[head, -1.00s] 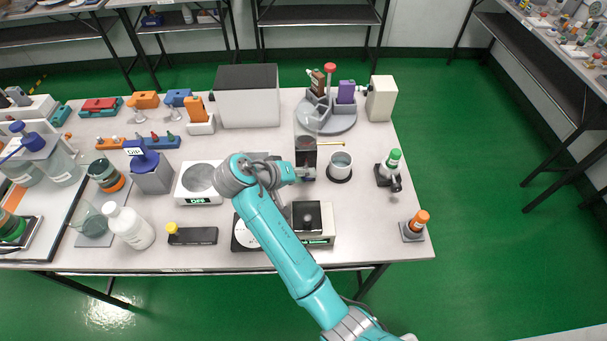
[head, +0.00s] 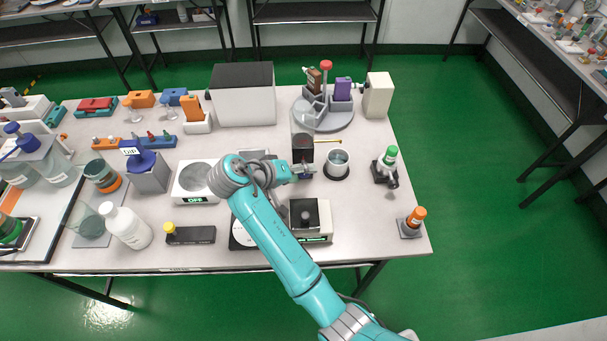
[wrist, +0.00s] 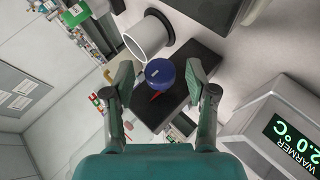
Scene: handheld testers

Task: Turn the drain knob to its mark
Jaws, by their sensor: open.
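The drain knob (wrist: 162,73) is a round blue knob with a red pointer (wrist: 155,97) at its lower edge in the wrist view. It sits in front of a dark base plate (wrist: 185,80). My gripper (wrist: 159,82) is open, with one finger on each side of the knob and gaps visible at both sides. In the head view my gripper (head: 303,174) is at the front of a clear column holding dark contents (head: 302,150). The knob is mostly hidden there. I cannot make out its mark.
A white cup (head: 338,160) stands right of the column; it also shows in the wrist view (wrist: 148,38). A warmer box (head: 318,218) is in front, its display lit in the wrist view (wrist: 296,140). A carousel (head: 335,122) is behind.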

